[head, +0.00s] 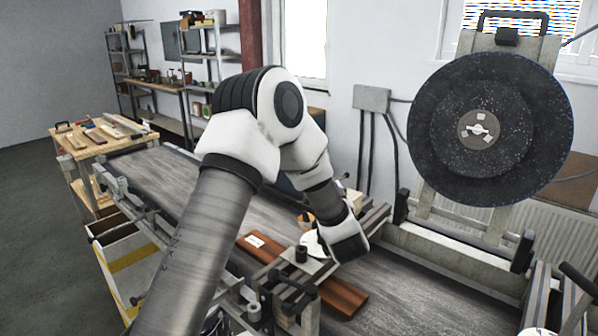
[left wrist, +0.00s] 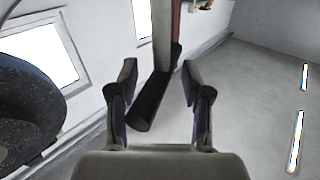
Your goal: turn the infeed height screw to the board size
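A reddish-brown board (head: 342,294) with a white label (head: 255,240) lies on the conveyor belt (head: 410,300), passing under a metal crossbar assembly. A black knob (head: 301,253) stands on that assembly beside a pale round disc (head: 314,244); I cannot tell whether either is the height screw. My left arm arches over the belt, its wrist end close by the disc; the gripper fingers are hidden there. In the left wrist view my left gripper (left wrist: 158,66) has its fingers apart. A dark bar (left wrist: 152,102) shows between them without visible contact; its distance is unclear. My right gripper is out of view.
A large black speckled disc (head: 555,125) stands upright at the right; it also shows in the left wrist view (left wrist: 25,120). A wooden bench (head: 85,150) with tools and an open bin (head: 130,265) are at left. The belt runs clear toward the upper left.

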